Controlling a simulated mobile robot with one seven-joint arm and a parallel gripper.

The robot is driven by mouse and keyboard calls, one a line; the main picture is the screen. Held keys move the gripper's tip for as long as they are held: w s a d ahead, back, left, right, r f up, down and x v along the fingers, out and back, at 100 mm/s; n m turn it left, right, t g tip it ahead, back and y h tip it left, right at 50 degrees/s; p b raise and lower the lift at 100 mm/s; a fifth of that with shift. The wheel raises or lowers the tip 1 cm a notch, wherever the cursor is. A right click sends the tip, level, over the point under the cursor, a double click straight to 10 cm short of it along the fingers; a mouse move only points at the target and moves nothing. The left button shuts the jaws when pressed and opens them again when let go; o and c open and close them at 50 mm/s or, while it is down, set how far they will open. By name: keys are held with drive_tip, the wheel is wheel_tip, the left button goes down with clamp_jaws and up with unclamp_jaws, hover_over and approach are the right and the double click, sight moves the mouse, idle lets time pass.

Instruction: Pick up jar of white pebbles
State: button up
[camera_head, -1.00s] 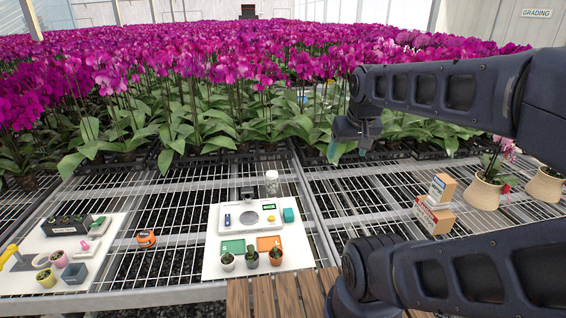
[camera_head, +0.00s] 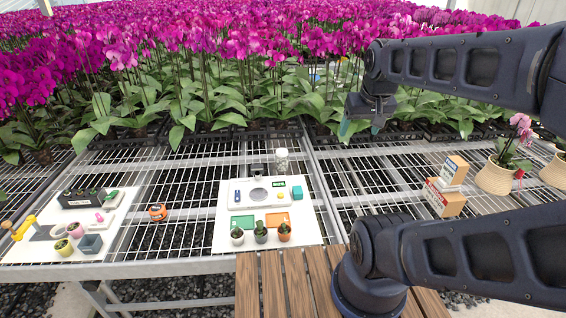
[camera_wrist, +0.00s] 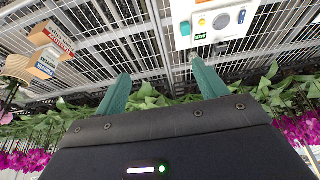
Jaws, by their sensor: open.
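The jar of white pebbles (camera_head: 282,161) is a small clear jar with a pale lid. It stands upright on the wire bench just behind the right part of the white board. My gripper (camera_head: 360,128) is open and empty, held above the bench to the right of the jar and clearly apart from it. In the wrist view, the two teal fingers (camera_wrist: 161,75) are spread with nothing between them. A small pale thing, probably the jar (camera_wrist: 193,56), shows by the tip of the right finger, partly hidden.
The white board (camera_head: 222,243) carries a scale (camera_head: 245,194), coloured mats and small potted cacti. An orange tape-like object (camera_head: 157,212) lies left of it. Cartons (camera_head: 445,200) and a woven pot (camera_head: 495,178) stand right. Dense orchids (camera_head: 230,95) fill the back. Bare mesh lies right of the board.

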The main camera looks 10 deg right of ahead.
drive_tip(key=shift+o, duration=0.5)
drive_tip(key=shift+o, duration=1.3)
